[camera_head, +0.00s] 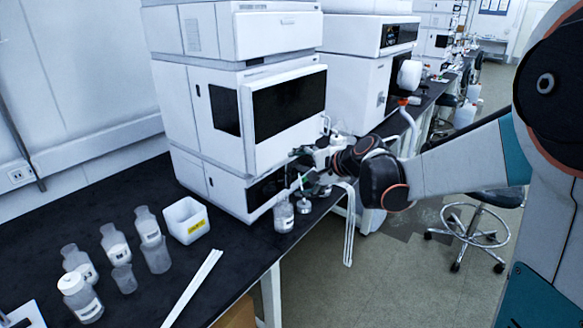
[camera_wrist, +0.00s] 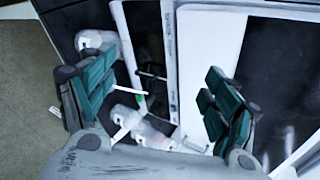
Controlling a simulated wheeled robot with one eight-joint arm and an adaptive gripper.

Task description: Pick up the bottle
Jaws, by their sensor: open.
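Several bottles show, and I cannot tell which one the task means. In the head view, a clear labelled bottle (camera_head: 284,217) stands at the bench's front edge before the white instrument stack, with a smaller vessel (camera_head: 304,205) beside it. My gripper (camera_head: 302,170) is above and just behind these two, by the stack's lower front. In the wrist view, my gripper (camera_wrist: 158,95) has its teal-padded fingers spread wide apart with nothing held. Pale bottles (camera_wrist: 152,137) show low between the fingers, partly hidden by the gripper body. Another whitish bottle (camera_wrist: 95,40) lies beyond the left finger.
The instrument stack (camera_head: 285,105) stands close to my gripper. At left on the black bench are several bottles (camera_head: 115,243), a white bin (camera_head: 186,220) and white strips (camera_head: 193,287). White tubing (camera_head: 349,225) hangs over the bench edge. A stool (camera_head: 470,225) stands on the floor.

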